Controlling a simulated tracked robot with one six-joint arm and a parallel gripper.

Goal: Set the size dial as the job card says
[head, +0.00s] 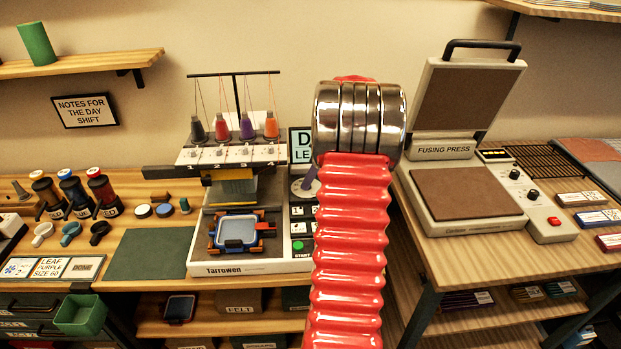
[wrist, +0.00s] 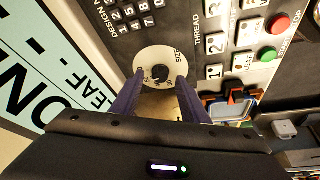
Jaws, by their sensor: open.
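The job card (head: 48,268) lies at the left of the table and reads LEAF PURPLE SIZE 60. The size dial (wrist: 169,59) is a cream disc with small black numbers and a dark centre knob (wrist: 160,74), labelled SIZE, on the machine's dark panel. Its setting is too small to read. My gripper (wrist: 159,78) is open, its two purple fingers on either side of the knob; I cannot tell whether they touch it. In the head view the dial (head: 297,187) is partly hidden by my red arm, with one purple finger in front.
The Tarrowen embroidery machine (head: 228,268) has keys, a green START button (wrist: 269,54) and a red button (wrist: 278,24) near the dial. A fusing press (head: 462,190) stands right of my arm.

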